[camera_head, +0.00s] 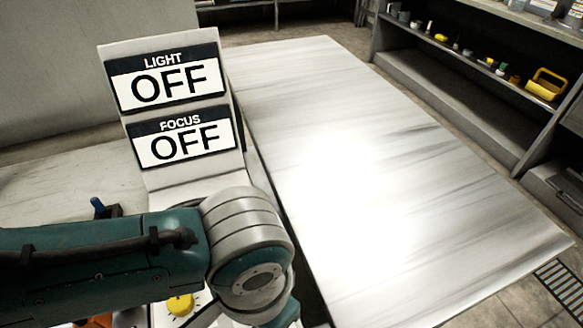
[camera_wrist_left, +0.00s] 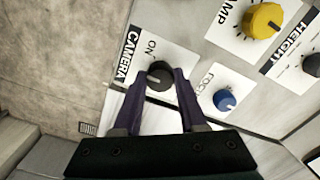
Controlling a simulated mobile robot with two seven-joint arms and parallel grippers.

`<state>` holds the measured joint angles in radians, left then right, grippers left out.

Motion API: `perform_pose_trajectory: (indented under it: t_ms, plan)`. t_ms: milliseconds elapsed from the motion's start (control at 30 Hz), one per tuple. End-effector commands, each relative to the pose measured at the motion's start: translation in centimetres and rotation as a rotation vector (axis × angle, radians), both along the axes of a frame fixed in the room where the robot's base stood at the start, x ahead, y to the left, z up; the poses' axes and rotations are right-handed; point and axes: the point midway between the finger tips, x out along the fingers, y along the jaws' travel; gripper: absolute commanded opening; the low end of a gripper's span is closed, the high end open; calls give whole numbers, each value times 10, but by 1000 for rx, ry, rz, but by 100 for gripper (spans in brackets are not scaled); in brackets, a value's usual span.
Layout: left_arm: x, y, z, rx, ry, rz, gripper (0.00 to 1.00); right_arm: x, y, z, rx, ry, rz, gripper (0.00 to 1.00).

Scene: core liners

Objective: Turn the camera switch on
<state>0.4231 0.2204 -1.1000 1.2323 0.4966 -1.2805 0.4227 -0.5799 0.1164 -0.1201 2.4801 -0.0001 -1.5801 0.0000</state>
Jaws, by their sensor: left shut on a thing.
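The camera switch is a black round knob (camera_wrist_left: 159,73) on a white plate marked CAMERA and ON, in the left wrist view. A light pointer mark shows on its face. My left gripper (camera_wrist_left: 160,80) has its two dark fingers on either side of the knob and is shut on it. In the head view my left arm crosses the lower left and hides the gripper and this knob. The sign panel (camera_head: 176,117) reads LIGHT OFF and FOCUS OFF. My right gripper is in neither view.
A yellow knob (camera_wrist_left: 263,20), a blue knob (camera_wrist_left: 224,99) and a dark HEIGHT knob (camera_wrist_left: 312,64) sit right of the camera switch. A bare, shiny table (camera_head: 420,190) lies to the right of the sign panel. Shelves (camera_head: 450,85) with small items stand beyond it.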

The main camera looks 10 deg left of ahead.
Motion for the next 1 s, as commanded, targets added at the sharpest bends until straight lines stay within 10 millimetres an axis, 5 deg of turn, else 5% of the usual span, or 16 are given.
perform_pose_trajectory:
  t_ms: [600, 1000]
  plan:
    - [0, -1, 1, -3, -1, -553, 0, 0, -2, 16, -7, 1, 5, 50]
    - [0, -1, 1, -3, 0, -748, 0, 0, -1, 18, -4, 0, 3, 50]
